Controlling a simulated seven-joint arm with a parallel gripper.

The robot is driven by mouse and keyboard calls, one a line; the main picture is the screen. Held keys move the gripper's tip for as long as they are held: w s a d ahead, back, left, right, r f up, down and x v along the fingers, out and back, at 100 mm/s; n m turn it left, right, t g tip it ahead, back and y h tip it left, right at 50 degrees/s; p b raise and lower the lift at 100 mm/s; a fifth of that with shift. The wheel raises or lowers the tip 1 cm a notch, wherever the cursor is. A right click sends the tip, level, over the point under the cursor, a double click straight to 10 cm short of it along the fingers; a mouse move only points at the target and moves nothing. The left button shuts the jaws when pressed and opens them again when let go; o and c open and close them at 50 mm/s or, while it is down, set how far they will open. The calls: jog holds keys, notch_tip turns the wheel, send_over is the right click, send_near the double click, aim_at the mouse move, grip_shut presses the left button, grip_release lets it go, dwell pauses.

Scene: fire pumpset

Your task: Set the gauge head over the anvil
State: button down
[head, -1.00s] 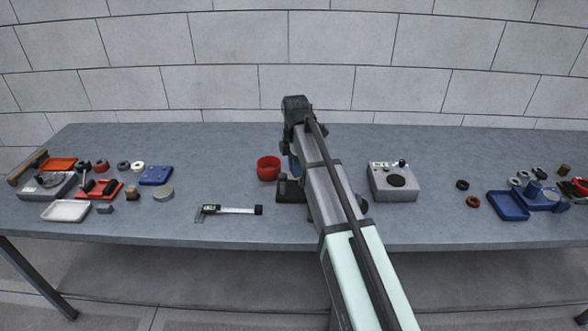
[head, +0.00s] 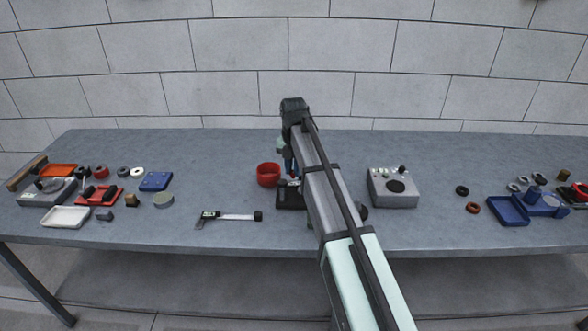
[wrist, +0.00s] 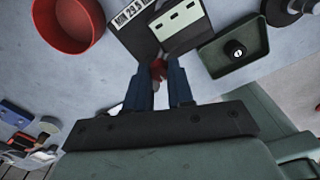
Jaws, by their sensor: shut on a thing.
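My gripper (wrist: 159,80) has its two blue fingers shut on a small red piece (wrist: 158,68) in the wrist view.
A red cup (head: 268,174) stands close left of the base. A caliper (head: 230,216) lies in front of it. A grey control box (head: 393,188) stands to the right of my arm. Trays and small parts fill both table ends. The table behind the cup is clear.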

aim_at(293, 171)
jog(key=shift+w, duration=0.15)
dwell(0.4)
jog(key=c, duration=1)
grip_release()
jog(key=shift+r, duration=0.1)
notch_tip(293, 171, up, 14)
jog(key=shift+f, duration=0.2)
